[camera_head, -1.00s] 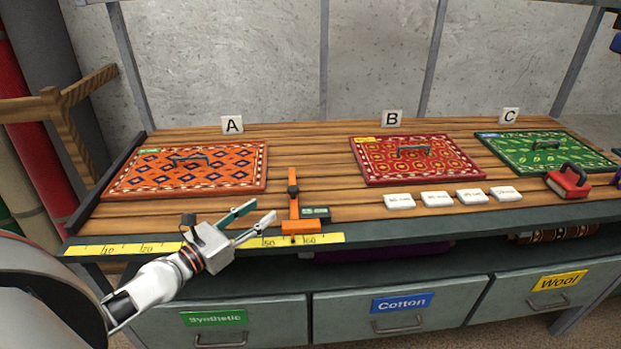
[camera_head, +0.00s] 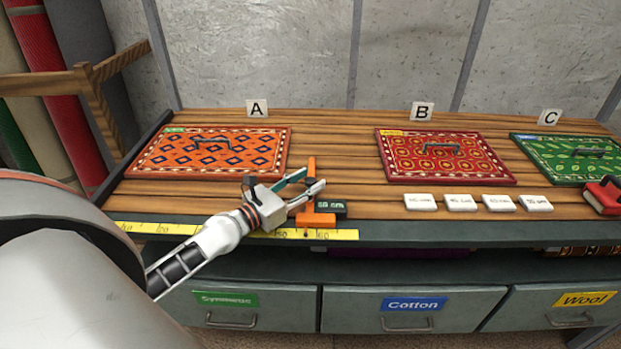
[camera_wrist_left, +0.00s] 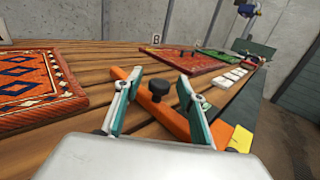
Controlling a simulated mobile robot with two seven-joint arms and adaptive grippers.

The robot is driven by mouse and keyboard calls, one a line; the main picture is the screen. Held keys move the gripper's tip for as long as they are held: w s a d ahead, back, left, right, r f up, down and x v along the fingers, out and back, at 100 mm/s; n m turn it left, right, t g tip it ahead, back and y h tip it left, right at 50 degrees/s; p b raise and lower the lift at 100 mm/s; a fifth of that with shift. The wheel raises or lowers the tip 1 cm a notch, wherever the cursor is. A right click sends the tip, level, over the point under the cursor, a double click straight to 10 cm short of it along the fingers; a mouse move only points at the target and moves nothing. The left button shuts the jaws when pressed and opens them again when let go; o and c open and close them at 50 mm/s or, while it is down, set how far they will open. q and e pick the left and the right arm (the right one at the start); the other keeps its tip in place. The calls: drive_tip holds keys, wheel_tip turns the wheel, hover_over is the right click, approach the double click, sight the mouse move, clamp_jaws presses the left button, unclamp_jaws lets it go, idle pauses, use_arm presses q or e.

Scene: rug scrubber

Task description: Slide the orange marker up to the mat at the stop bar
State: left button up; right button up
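The orange marker (camera_head: 318,219) sits on the yellow measuring tape at the front table edge. Its thin arm reaches back across the boards, with a black knob that shows in the left wrist view (camera_wrist_left: 158,88). My left gripper (camera_head: 313,179) is open at the marker, with its fingers (camera_wrist_left: 157,80) on either side of the knob; contact is unclear. The orange mat with blue diamonds (camera_head: 210,153), under sign A, lies to the left, beside the dark stop bar (camera_head: 133,155) at the table's left end. Bare boards separate marker and mat. My right gripper is out of view.
The yellow tape (camera_head: 345,234) runs along the front edge. A small dark readout (camera_head: 331,207) is by the marker. Red mat B (camera_head: 440,158), green mat C (camera_head: 570,157), several white tags (camera_head: 460,202) and a red-handled block (camera_head: 605,195) lie to the right.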

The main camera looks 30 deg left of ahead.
use_arm(q)
drive_tip(key=shift+w+d, duration=0.2)
drive_tip(key=shift+w, duration=0.4)
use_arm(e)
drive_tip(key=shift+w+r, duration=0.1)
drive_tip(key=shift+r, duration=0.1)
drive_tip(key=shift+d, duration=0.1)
use_arm(q)
drive_tip(key=c, duration=1)
drive_tip(key=shift+o, duration=0.2)
drive_tip(key=shift+s+a+f, duration=0.1)
drive_tip(key=shift+a, duration=0.15)
drive_tip(key=s+a, duration=0.1)
drive_tip(key=s+a+b, duration=0.1)
drive_tip(key=a, duration=0.1)
drive_tip(key=a+b, duration=0.1)
drive_tip(key=shift+s+a, duration=0.2)
drive_tip(key=shift+s, duration=0.2)
drive_tip(key=shift+s+a, duration=0.1)
drive_tip(key=shift+a, duration=0.1)
drive_tip(key=shift+d, duration=0.15)
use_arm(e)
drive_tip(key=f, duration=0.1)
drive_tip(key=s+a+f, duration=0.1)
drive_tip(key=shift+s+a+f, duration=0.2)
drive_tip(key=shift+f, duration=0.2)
